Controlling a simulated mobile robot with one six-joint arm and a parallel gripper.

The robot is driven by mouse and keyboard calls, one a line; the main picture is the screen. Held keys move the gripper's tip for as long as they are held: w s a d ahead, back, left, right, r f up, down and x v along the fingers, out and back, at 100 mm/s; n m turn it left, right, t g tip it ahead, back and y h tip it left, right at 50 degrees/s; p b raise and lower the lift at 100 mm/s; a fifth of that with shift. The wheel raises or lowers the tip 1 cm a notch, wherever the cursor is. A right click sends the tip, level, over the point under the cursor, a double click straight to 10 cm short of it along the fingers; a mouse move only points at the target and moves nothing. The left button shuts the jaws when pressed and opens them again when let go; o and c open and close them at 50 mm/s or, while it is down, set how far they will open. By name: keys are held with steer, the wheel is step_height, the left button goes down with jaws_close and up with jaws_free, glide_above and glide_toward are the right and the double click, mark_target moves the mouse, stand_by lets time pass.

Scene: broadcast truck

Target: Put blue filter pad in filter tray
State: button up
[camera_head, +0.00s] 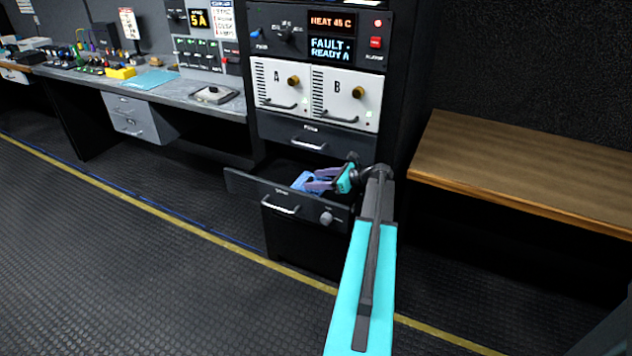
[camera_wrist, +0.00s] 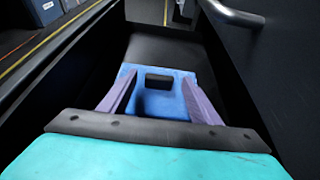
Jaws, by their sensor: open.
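The blue filter pad (camera_head: 303,181) lies inside the open lower drawer (camera_head: 278,203) of the rack. My gripper (camera_head: 313,181) reaches down into the drawer. Its purple fingers are open, one on each side of the pad in the wrist view (camera_wrist: 159,78). I cannot tell whether they touch it. A shut drawer (camera_head: 290,130) with a small, hard-to-read label sits directly above; it may be the filter tray.
White units A (camera_head: 270,84) and B (camera_head: 339,98) sit above the drawers, under a lit fault display (camera_head: 331,49). A wooden bench (camera_head: 525,165) stands to the right. A cluttered grey worktop (camera_head: 175,91) is to the left. The floor in front is clear.

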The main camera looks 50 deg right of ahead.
steer(key=v, duration=1.1)
steer(key=shift+s+b, duration=0.2)
steer(key=shift+b, duration=0.1)
stand_by(0.4)
